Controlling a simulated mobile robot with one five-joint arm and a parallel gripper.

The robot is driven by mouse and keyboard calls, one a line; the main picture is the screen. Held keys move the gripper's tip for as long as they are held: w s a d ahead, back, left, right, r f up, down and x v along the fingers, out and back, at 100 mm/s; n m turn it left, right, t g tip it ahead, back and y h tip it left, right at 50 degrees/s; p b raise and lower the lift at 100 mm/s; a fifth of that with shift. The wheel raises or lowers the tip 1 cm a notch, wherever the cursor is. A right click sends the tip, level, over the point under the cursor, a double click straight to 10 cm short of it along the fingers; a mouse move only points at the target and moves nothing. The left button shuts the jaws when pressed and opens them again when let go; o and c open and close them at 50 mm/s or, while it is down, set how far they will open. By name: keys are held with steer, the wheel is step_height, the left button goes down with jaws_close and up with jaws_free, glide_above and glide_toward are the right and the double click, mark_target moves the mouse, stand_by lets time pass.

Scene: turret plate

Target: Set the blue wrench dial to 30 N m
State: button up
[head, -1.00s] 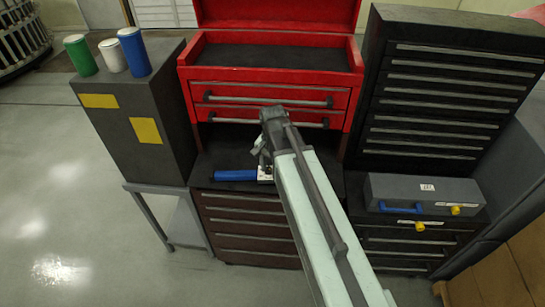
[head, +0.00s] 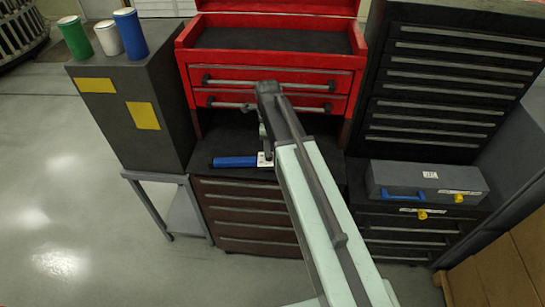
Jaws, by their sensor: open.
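The blue wrench (head: 235,161) lies on the dark top of the brown drawer cabinet, in front of the red tool chest. Its blue handle points left, and a pale section with small markings shows at its right end. The dial reading is too small to tell. My gripper (head: 264,146) hangs from the end of my pale green arm, just above and behind the pale end of the wrench. It is open and appears empty. My arm hides part of the gripper and whatever lies to the right of the pale section.
The red tool chest (head: 285,76) stands close behind my gripper. A grey case (head: 400,180) with blue and yellow handles lies to the right, before a black drawer cabinet (head: 450,75). Green, white and blue cylinders stand on a dark box at left. Floor at left is clear.

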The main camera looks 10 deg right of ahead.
step_height(320, 180, down, 5)
steer(key=b, duration=0.4)
steer(key=shift+f, duration=0.15)
